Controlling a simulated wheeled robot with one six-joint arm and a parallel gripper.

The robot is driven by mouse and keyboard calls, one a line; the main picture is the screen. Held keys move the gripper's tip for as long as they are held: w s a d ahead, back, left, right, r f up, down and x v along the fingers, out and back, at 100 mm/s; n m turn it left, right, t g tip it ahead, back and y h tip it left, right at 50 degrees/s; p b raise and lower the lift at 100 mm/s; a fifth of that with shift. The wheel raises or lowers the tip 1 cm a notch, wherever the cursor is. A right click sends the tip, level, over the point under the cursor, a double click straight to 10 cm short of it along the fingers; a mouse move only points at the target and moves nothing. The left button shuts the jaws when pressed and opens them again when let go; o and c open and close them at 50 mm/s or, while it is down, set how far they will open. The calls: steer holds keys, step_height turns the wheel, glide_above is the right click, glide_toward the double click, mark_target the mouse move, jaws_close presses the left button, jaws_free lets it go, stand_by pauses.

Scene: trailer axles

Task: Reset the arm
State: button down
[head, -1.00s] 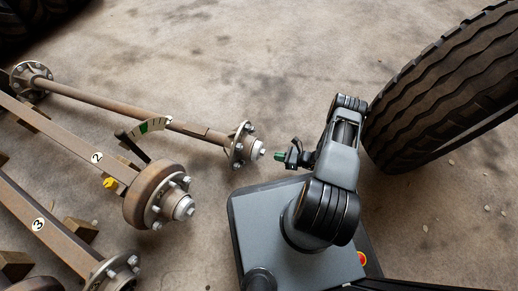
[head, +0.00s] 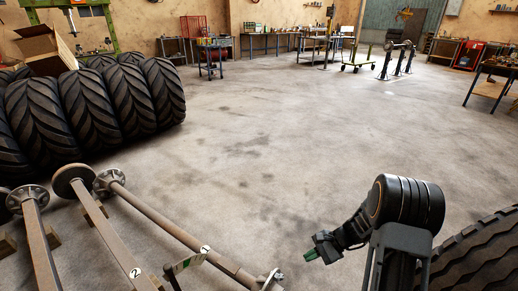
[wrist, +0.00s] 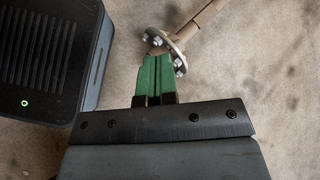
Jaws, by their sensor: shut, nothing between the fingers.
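My gripper (head: 313,256) shows at the lower right of the head view, at the end of my folded arm, pointing left. In the wrist view its green fingers (wrist: 155,75) are together with nothing between them.
The axle marked 2 (head: 100,235) lies further left. Large tyres (head: 85,105) stand at the left, and another tyre (head: 480,250) is close at the right of my arm. The middle floor is clear.

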steer(key=s+r+n+t+h+p, duration=0.1)
steer(key=s+r+n+h+p, duration=0.2)
steer(key=r+p, duration=0.4)
steer(key=s+r+n+t+h+p, duration=0.2)
steer(key=s+r+n+p, duration=0.3)
steer(key=r, duration=1.8)
steer(key=s+r+n+t+h+p, duration=0.1)
steer(key=s+r+n+h+p, duration=0.3)
steer(key=r+p, duration=0.5)
step_height(320, 180, up, 7)
steer(key=shift+s+a+f+t+h+p, duration=0.1)
steer(key=shift+s+a+t+h+p, duration=0.15)
steer(key=shift+a+h+p, duration=0.2)
steer(key=shift+a, duration=0.15)
